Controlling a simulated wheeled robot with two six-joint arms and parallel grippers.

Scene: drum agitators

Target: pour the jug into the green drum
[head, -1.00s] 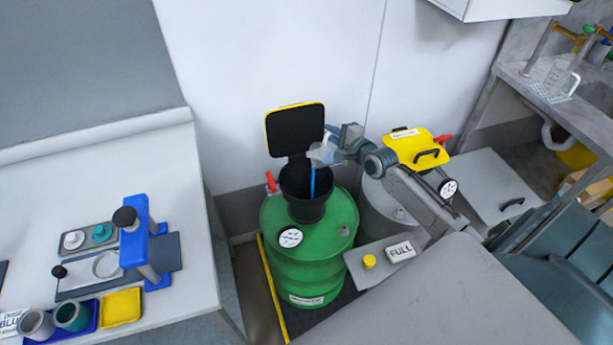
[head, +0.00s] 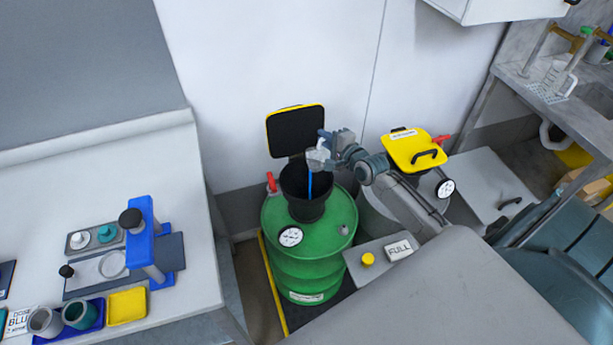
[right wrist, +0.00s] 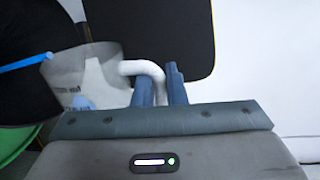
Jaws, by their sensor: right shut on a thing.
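The green drum (head: 305,262) stands in the middle of the head view, with a black funnel (head: 304,195) on top. The funnel's yellow-edged black lid (head: 295,130) is raised behind it. My right gripper (head: 332,150) is shut on the handle of the clear jug (head: 318,158) above the funnel. The jug is tilted, and a blue stream (head: 310,183) runs from it down into the funnel. In the right wrist view, the jug (right wrist: 85,80) hangs by its white handle (right wrist: 150,70) between my fingers, with the blue stream at its left. My left gripper is not in view.
Right of the green drum is another drum with a yellow lid (head: 413,150), shut. A FULL sign (head: 398,250) and a yellow button (head: 367,259) are in front. A bench (head: 180,220) at left holds a blue press (head: 143,235), cups and a yellow tray (head: 127,306).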

